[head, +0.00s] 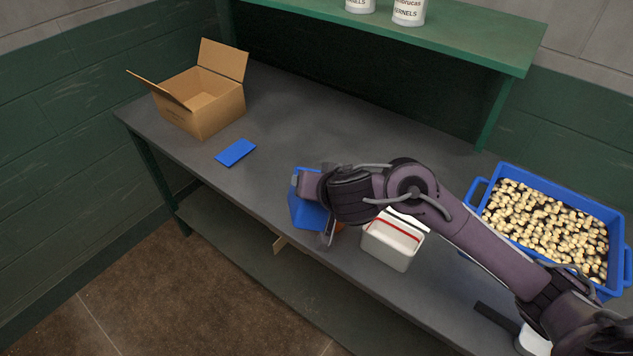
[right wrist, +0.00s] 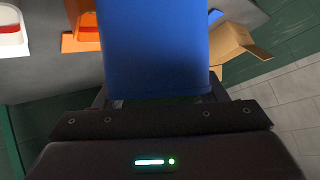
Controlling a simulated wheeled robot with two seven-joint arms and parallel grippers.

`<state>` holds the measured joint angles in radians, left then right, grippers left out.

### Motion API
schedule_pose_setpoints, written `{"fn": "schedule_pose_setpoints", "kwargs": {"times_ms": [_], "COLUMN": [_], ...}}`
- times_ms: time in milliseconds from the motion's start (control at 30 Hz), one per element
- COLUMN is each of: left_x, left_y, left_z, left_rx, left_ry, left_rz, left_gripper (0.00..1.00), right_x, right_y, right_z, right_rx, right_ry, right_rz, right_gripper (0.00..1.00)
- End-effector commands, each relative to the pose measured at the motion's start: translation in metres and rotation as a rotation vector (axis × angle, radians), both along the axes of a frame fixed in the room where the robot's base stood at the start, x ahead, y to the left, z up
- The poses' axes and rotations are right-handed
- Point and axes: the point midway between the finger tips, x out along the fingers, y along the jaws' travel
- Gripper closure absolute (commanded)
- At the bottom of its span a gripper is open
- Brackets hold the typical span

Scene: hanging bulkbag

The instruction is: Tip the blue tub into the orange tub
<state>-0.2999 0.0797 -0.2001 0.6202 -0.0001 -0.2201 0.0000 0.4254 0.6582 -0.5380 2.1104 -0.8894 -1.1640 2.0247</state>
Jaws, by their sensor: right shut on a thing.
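The blue tub (head: 304,214) is held by my right gripper (head: 313,206), near the front edge of the table. In the right wrist view the blue tub (right wrist: 152,45) fills the middle, between the fingers of the right gripper (right wrist: 157,98). Its opening and contents are hidden, and I cannot tell how far it is tilted. The orange tub (head: 340,228) shows only as a sliver behind my right gripper in the head view. In the right wrist view the orange tub (right wrist: 80,40) is left of the blue tub, partly covered. My left gripper is not in view.
A white tub with a red band (head: 390,247) stands right of the gripper. A blue crate of pale pieces (head: 478,212) is at the right. An open cardboard box (head: 213,112) and flat blue piece (head: 236,152) lie left. The table (head: 300,110) is clear at back, below a green shelf (head: 470,45).

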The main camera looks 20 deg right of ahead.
Motion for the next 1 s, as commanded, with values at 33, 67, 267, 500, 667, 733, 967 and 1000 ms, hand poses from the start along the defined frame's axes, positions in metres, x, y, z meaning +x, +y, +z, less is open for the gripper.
{"fn": "schedule_pose_setpoints", "kwargs": {"times_ms": [33,67,267,500,667,733,967,1000], "left_x": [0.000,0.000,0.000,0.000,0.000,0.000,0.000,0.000], "left_y": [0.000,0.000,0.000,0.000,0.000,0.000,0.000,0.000], "left_z": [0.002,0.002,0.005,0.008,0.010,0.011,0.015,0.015], "left_rx": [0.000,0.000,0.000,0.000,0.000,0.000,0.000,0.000], "left_ry": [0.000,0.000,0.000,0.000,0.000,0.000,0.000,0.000], "left_rz": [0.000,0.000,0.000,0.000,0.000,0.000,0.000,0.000], "left_gripper": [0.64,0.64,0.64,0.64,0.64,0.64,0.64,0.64], "right_x": [0.000,0.001,0.001,0.002,0.002,0.002,0.003,0.003], "right_y": [0.000,0.000,-0.001,-0.002,-0.002,-0.003,-0.004,-0.004], "right_z": [0.002,0.002,0.002,0.003,0.003,0.003,0.004,0.004], "right_rx": [0.004,0.005,0.016,0.028,0.036,0.040,0.053,0.055], "right_ry": [0.000,0.002,0.010,0.019,0.026,0.029,0.039,0.041], "right_rz": [0.000,0.000,0.000,0.001,0.001,0.000,0.000,-0.001], "right_gripper": [0.81,0.81,0.81,0.81,0.81,0.81,0.81,0.81]}}
